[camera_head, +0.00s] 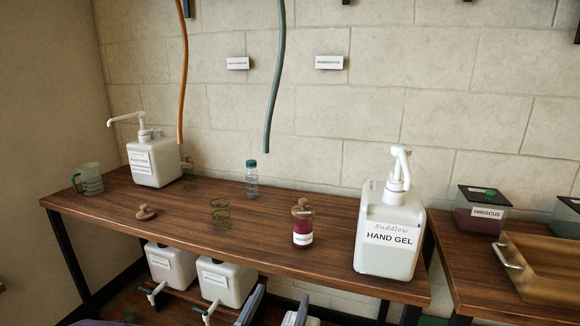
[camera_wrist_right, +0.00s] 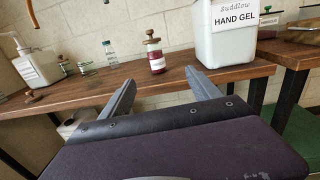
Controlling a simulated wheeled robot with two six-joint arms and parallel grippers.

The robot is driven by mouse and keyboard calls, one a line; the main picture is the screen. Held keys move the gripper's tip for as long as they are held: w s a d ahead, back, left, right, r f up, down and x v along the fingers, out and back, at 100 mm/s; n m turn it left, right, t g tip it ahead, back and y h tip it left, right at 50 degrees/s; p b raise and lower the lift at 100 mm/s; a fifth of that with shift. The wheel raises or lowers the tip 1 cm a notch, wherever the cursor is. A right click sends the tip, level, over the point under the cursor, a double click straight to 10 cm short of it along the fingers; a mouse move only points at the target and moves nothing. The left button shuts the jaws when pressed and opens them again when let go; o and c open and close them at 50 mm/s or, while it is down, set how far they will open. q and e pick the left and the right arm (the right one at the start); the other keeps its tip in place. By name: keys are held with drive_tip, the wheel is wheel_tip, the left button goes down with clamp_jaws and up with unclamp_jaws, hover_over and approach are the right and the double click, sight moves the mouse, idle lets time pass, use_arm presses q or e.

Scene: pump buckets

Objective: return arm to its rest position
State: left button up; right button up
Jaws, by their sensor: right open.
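My right gripper (camera_head: 278,302) shows at the bottom edge of the head view, in front of the wooden table (camera_head: 200,218) and below its top. Its two fingers are apart with nothing between them; they also show in the right wrist view (camera_wrist_right: 160,82), pointing towards the table's front edge. The white hand gel pump bucket (camera_head: 388,245) stands upright at the table's right end, clear of the fingers. A second white pump bucket (camera_head: 153,162) stands at the left end. My left gripper is not in sight.
A corked jar of dark red contents (camera_head: 303,232), a clear bottle (camera_head: 252,181), a glass mug (camera_head: 90,180) and a wooden stopper (camera_head: 147,212) stand on the table. More white pump buckets (camera_head: 228,282) sit below. A hibiscus box (camera_head: 478,222) and wooden tray (camera_head: 545,262) are right.

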drive_tip(key=w+d+m+g+h, duration=0.3)
drive_tip(key=w+d+m+h, duration=0.15)
drive_tip(key=d, duration=0.75)
drive_tip(key=s+d+f+m+g+h, duration=0.25)
drive_tip(key=d+m+g, duration=0.2)
drive_tip(key=d, duration=0.45)
drive_tip(key=s+d+f+m+g+h, duration=0.1)
drive_tip(key=s+d+f+m+g, duration=0.25)
drive_tip(key=d+g, duration=0.45)
drive_tip(key=s+d+f+m+g+y, duration=0.3)
drive_tip(key=s+d+f+m, duration=0.25)
drive_tip(key=s+f, duration=0.3)
drive_tip(key=s+a+f+m+y, duration=0.1)
drive_tip(key=a+f+m+y, duration=0.8)
drive_tip(key=a+m, duration=0.3)
use_arm(q)
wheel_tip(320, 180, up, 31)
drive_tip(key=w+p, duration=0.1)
drive_tip(key=p, duration=3)
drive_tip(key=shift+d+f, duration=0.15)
use_arm(e)
drive_tip(key=w+a+r+m+t, duration=0.1)
drive_tip(key=r, duration=1.4)
drive_tip(key=w+a+r+m+t+y, duration=0.1)
drive_tip(key=w+r+m, duration=0.1)
drive_tip(key=r, duration=1.4)
drive_tip(key=shift+w+a, duration=0.15)
drive_tip(key=shift+w, duration=0.05)
